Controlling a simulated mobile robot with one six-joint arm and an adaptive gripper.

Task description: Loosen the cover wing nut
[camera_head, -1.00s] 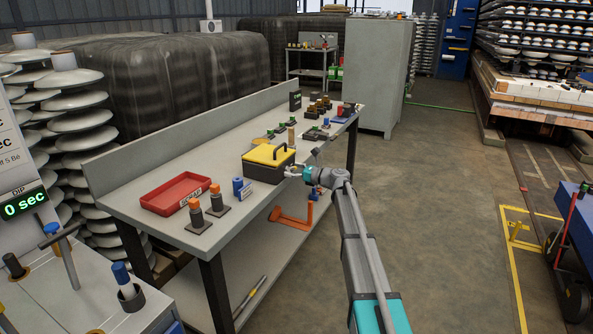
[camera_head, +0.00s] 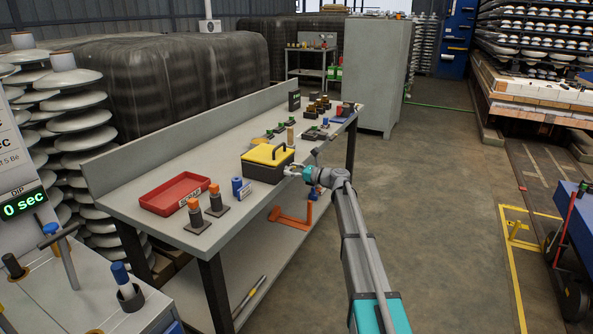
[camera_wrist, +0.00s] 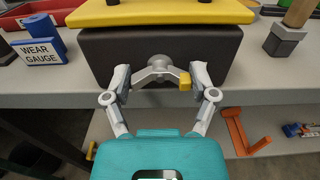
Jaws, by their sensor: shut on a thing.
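The box (camera_head: 266,172) is dark with a yellow cover (camera_head: 268,154) and a black handle, and stands at the front edge of the bench. In the wrist view the wing nut (camera_wrist: 159,70) is grey metal with a yellow tip on its right wing, on the front face of the dark box (camera_wrist: 110,58). My gripper (camera_wrist: 159,80) has one finger at each wing of the nut and is shut on it. It also shows in the head view (camera_head: 300,173), at the box's right side, where the nut is too small to make out clearly.
A blue wear gauge (camera_wrist: 40,45) stands left of the box. The red scrap tray (camera_head: 174,193) and two orange-topped posts (camera_head: 205,205) are on the bench's near end. An orange bracket (camera_wrist: 238,130) is below the bench top. Floor right of the bench is clear.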

